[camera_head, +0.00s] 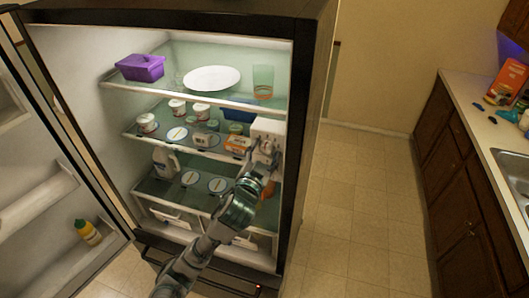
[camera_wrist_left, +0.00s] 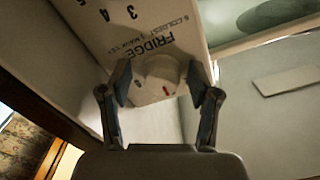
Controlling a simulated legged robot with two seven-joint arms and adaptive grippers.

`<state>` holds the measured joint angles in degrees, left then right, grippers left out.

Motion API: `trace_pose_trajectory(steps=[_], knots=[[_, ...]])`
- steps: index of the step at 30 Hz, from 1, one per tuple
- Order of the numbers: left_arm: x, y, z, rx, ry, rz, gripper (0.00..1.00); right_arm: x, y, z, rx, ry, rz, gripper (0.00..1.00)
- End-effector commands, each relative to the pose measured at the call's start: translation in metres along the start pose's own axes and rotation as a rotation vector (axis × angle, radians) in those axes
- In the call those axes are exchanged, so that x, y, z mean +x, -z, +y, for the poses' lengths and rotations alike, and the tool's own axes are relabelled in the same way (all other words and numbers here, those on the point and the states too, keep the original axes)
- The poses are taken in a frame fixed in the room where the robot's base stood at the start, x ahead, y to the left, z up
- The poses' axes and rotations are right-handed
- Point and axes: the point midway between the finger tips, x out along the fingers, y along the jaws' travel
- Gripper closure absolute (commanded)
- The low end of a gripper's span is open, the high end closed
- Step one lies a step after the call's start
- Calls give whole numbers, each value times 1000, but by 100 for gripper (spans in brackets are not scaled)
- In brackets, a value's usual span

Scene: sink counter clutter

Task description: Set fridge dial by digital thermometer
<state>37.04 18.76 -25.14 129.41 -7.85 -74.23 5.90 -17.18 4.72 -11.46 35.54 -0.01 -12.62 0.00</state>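The white fridge control box (camera_head: 267,127) is on the right inner wall of the open fridge. In the left wrist view its face, printed "FRIDGE" and "COLDEST", fills the upper middle (camera_wrist_left: 147,30). The white round dial (camera_wrist_left: 160,77) on it has a red mark and a small blue mark. My left gripper (camera_head: 264,155) is at the box. Its two fingers (camera_wrist_left: 160,88) stand on either side of the dial, spread, with no clear grip visible. A small white box (camera_head: 202,140) on the middle shelf may be the digital thermometer; its reading is too small to read. My right gripper is out of view.
Shelves hold a purple container (camera_head: 140,68), a white plate (camera_head: 212,79), a glass (camera_head: 263,82), several cups and lidded tubs, an orange box (camera_head: 237,144) and a milk jug (camera_head: 165,161). The open door (camera_head: 50,200) stands left. The floor (camera_head: 350,200) to the right is clear.

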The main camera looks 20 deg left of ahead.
Motion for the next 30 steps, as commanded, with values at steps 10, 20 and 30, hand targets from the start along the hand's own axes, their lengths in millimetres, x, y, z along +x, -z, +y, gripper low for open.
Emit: trace_pose_trajectory(steps=[10, 20, 30], knots=[[-20, 2, 0, -1, 1, 6, 39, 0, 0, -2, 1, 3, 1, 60], [-68, -1, 0, -1, -1, 0, 39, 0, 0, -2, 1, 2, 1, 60], [-72, -1, 0, 0, 0, 0, 39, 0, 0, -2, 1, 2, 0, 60]])
